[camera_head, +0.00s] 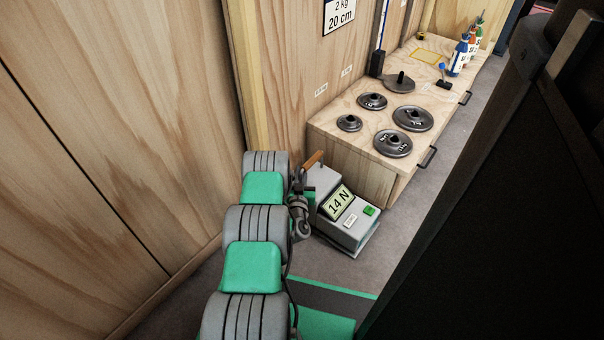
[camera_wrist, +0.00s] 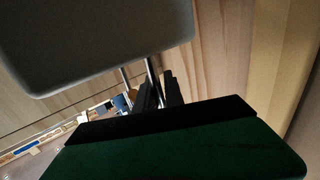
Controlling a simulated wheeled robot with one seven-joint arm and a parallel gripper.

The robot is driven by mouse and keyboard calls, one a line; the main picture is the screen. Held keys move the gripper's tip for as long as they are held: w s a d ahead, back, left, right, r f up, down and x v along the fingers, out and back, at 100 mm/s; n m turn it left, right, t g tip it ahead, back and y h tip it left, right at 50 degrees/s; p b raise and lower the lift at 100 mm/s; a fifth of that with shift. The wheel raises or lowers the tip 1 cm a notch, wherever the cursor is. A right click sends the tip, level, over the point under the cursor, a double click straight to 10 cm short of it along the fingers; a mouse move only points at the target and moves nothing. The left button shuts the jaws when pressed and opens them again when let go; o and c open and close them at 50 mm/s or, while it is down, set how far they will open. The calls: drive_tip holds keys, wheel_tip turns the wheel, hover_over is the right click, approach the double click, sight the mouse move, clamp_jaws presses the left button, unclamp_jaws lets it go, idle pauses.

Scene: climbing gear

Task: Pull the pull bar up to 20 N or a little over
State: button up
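The pull bar (camera_head: 315,159) shows in the head view as a short orange-brown wooden piece above the grey force gauge (camera_head: 352,222). In the wrist view the dark fingers (camera_wrist: 160,92) are close together, and the contact with the bar is hidden. The reading fits a shut grip pulling on the bar.
A wooden box (camera_head: 350,166) behind the gauge bears several dark weight discs (camera_head: 404,117), with bottles (camera_head: 461,55) at its far end. A wooden wall (camera_head: 100,130) stands close on the left. Grey floor lies right of the gauge.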

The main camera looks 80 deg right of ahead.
clamp_jaws()
idle(0.9)
drive_tip(key=shift+w+d+r+p, duration=0.1)
drive_tip(key=shift+w+r+p, duration=0.05)
drive_tip(key=shift+r+p, duration=1.9)
idle(1.0)
drive_tip(key=shift+r+b, duration=0.2)
drive_tip(key=shift+b, duration=0.35)
drive_tip(key=shift+f+b, duration=1.3)
drive_tip(key=shift+f, duration=0.65)
drive_tip(key=shift+o, duration=1.1)
unclamp_jaws()
drive_tip(key=o, duration=0.3)
drive_tip(key=shift+f, duration=0.1)
